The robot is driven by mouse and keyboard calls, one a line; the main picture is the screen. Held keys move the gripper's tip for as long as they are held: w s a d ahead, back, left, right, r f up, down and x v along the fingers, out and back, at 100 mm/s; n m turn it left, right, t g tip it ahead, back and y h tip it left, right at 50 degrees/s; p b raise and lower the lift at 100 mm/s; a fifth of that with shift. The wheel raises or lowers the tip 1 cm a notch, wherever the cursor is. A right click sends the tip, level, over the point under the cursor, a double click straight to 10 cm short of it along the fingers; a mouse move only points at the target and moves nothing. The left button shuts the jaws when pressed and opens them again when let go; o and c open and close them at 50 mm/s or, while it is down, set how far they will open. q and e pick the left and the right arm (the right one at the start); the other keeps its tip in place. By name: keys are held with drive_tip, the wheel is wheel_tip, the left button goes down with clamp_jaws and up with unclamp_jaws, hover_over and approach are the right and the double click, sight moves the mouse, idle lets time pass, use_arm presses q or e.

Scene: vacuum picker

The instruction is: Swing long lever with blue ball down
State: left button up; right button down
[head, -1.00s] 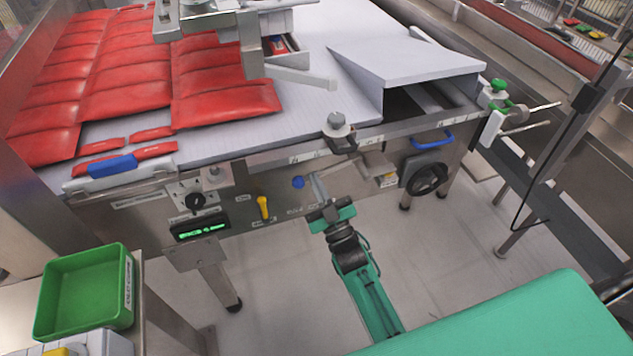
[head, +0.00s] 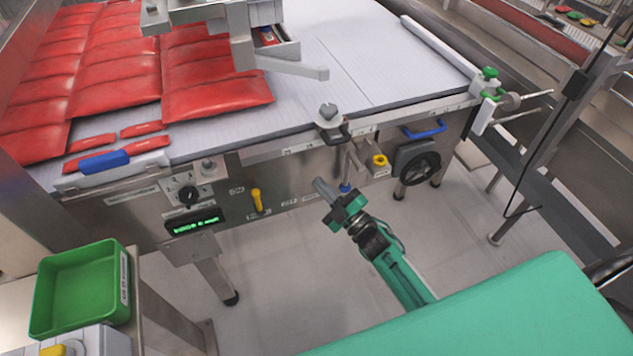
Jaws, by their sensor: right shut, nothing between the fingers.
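The long lever (head: 346,165) hangs down from the front of the machine, close to vertical. Its blue ball (head: 345,188) is at the lower end, just beside my right gripper. My right gripper (head: 322,186) is shut and empty. Its fingers point up and left, to the left of the ball. Whether the gripper touches the ball I cannot tell. My left gripper is not in view.
A yellow knob (head: 379,161) sits right of the lever, with a black handwheel (head: 421,168) farther right. A yellow handle (head: 257,199) is to the left. Red pouches (head: 215,92) lie on the belt. The floor below is clear.

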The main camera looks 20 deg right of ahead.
sight(349, 187)
drive_tip(key=d+f+n+g+p, duration=0.1)
drive_tip(key=d+n, duration=0.1)
drive_tip(key=d+f+n+g+p, duration=0.1)
drive_tip(key=d+n, duration=0.1)
drive_tip(key=n, duration=0.1)
drive_tip(key=d+n+g, duration=0.2)
drive_tip(key=shift+w+d+f+n+p, duration=0.1)
drive_tip(key=shift+d+f+n+p, duration=0.05)
drive_tip(key=shift+f+n+p, duration=0.2)
use_arm(q)
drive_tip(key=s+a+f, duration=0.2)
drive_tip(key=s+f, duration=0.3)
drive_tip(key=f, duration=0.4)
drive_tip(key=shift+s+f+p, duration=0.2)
drive_tip(key=shift+p, duration=0.1)
use_arm(e)
drive_tip(key=shift+d+f+n, duration=0.2)
drive_tip(key=shift+d+n, duration=0.25)
drive_tip(key=shift+d, duration=0.1)
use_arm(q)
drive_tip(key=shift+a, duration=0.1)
